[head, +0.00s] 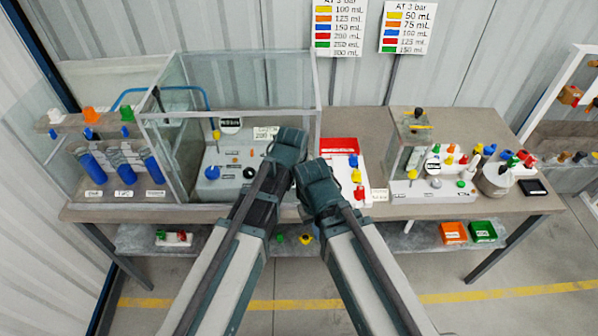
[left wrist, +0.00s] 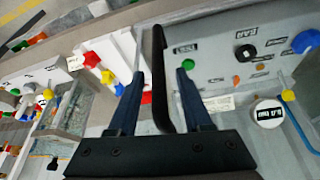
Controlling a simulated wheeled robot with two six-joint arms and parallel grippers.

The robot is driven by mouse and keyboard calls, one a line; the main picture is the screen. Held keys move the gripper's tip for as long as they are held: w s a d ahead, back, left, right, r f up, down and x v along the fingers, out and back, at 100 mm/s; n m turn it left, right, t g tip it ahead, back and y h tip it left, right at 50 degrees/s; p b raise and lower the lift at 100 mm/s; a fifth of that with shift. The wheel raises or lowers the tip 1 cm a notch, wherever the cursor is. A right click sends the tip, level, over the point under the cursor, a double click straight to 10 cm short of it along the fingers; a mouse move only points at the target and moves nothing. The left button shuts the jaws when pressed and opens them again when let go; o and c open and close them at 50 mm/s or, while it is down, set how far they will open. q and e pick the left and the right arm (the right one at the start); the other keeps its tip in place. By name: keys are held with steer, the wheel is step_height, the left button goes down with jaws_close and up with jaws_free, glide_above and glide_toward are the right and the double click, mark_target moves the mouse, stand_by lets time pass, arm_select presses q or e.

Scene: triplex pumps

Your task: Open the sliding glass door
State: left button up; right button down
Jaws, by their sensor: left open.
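The clear glass enclosure (head: 316,75) stands on the left half of the bench, with a grey pump panel (head: 215,185) inside. Its front glass is hard to make out, so I cannot tell how far its door is open. In the left wrist view a dark upright bar (left wrist: 158,60), which looks like the door handle, stands between the two fingers of my left gripper (left wrist: 160,80). The fingers are apart, one on each side of the bar. In the head view my left wrist covers this spot. My right arm's wrist (head: 318,182) is just to the right, its fingers hidden.
A red tray (head: 339,146) and a white stand with red and yellow knobs lie close to the right of the enclosure. A second pump station (head: 420,190) is further right. Blue-filled cylinders (head: 92,165) stand at the left. Orange (head: 453,232) and green (head: 482,231) bins sit on the lower shelf.

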arm_select(q)
steer(key=p+v, duration=1)
steer(key=v, duration=0.2)
steer(key=s+a+f+n+g, duration=0.15)
steer(key=s+a, duration=0.25)
steer(key=a, duration=0.5)
steer(key=s+a+n+g, duration=0.1)
steer(key=s+a+g, duration=0.1)
steer(key=s+a, duration=0.45)
steer(key=s+d+f+m+b, duration=0.1)
steer(key=d+f+b, duration=0.2)
steer(key=f+b, duration=0.3)
steer(key=s+d+f+m+y+b, duration=0.1)
steer(key=d+f+b, duration=0.2)
steer(key=f+b, duration=0.3)
steer(key=s+d+f+m+g+y+b, duration=0.1)
steer(key=s+d+f+m+b, duration=0.1)
steer(key=f+b, duration=0.5)
steer(key=shift+d, duration=0.65)
steer(key=shift+f, duration=0.15)
